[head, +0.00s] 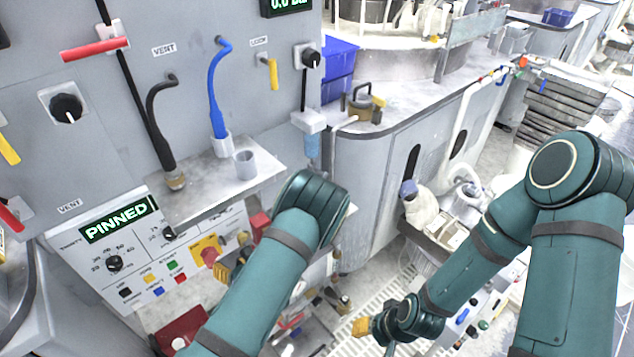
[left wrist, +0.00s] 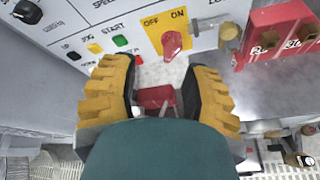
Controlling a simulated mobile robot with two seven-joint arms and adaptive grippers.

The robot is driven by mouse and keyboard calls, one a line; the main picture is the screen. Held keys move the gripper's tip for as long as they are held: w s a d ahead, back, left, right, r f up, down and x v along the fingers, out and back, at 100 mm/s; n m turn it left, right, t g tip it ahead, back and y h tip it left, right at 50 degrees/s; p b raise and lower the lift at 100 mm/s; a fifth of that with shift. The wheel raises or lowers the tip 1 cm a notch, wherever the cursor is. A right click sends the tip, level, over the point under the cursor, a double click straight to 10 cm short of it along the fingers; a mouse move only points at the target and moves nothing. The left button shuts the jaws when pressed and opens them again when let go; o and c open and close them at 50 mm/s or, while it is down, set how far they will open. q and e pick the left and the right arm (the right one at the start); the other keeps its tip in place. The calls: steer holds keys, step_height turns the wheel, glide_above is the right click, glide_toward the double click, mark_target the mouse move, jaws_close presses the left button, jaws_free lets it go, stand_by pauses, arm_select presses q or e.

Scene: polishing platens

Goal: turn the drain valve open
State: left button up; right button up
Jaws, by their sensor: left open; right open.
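No part in view is legibly labelled as a drain valve. My left gripper (left wrist: 163,84) is open, with its yellow-padded fingers apart and pointing at the lower panel. A red part (left wrist: 157,99) shows between the fingers; I cannot tell whether it is a valve handle, and no contact is visible. Just above the fingers is a red knob (left wrist: 172,43) on a yellow OFF/ON plate (left wrist: 157,26). In the head view, this red knob (head: 209,256) is beside my left gripper (head: 232,259), which my forearm partly hides. My right gripper (head: 362,327) is open over the floor area, at lower middle.
A red numbered block (left wrist: 283,35) and a brass fitting (left wrist: 229,31) sit right of the knob. A shelf (head: 205,200) with a grey cup (head: 244,164) juts out above my left gripper. A red box (head: 183,332) is at lower left. A curved cabinet (head: 365,200) stands right of my left arm.

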arm_select(q)
steer(key=w+d+r+m+t+h+p, duration=0.1)
steer(key=w+d+r+m+t+h, duration=0.45)
steer(key=d+m+h, duration=0.35)
steer(key=w+d+r+m+t+h+p, duration=0.1)
steer(key=w+d+r+m+t+h, duration=0.5)
steer(key=d, duration=0.5)
steer(key=w, duration=0.4)
steer(key=w+d+f+g+b, duration=0.1)
steer(key=w, duration=0.4)
steer(key=w+d+f+g+y+b, duration=0.1)
steer(key=w, duration=0.4)
steer(key=shift+f+m, duration=0.2)
steer(key=shift+m, duration=0.2)
arm_select(e)
steer(key=shift+s+r, duration=0.15)
steer(key=shift+s, duration=0.25)
arm_select(q)
steer(key=shift+a, duration=0.1)
jaws_close()
